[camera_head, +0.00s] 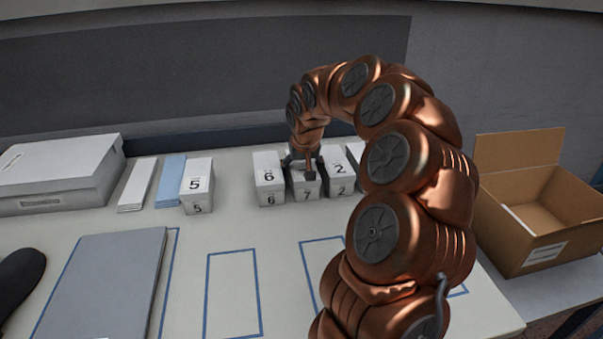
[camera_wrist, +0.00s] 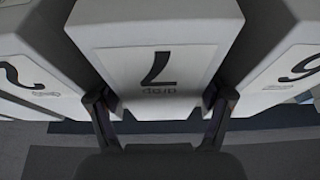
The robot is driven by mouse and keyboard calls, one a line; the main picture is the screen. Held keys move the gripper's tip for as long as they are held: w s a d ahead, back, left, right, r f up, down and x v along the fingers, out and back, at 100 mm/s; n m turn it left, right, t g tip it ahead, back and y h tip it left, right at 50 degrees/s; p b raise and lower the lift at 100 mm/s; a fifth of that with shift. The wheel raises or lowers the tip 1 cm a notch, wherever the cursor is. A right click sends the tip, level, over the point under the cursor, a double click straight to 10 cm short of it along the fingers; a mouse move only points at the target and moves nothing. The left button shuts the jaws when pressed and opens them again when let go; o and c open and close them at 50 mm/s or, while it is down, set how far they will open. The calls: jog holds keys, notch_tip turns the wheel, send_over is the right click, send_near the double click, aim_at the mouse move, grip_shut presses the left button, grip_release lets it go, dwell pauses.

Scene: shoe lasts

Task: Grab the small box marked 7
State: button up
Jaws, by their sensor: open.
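The small white box marked 7 (camera_head: 307,192) stands in a row on the table, between the box marked 6 (camera_head: 269,180) and the box marked 2 (camera_head: 339,172). My gripper (camera_head: 304,166) is right at box 7, coming from above. In the wrist view, box 7 (camera_wrist: 155,60) fills the middle, with its 7 upside down. The open fingers of my gripper (camera_wrist: 160,108) are at its two sides, in the narrow gaps beside box 2 (camera_wrist: 35,75) and box 6 (camera_wrist: 285,70). I cannot tell whether the fingers touch box 7.
A box marked 5 (camera_head: 197,186) stands to the left, beside flat blue and white pieces. A large white box (camera_head: 60,175) is at the far left and a grey folder (camera_head: 103,285) in front. An open cardboard box (camera_head: 540,215) is at the right.

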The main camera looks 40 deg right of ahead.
jog(key=shift+c, duration=0.4)
jog(key=c, duration=0.8)
jog(key=shift+c, duration=0.2)
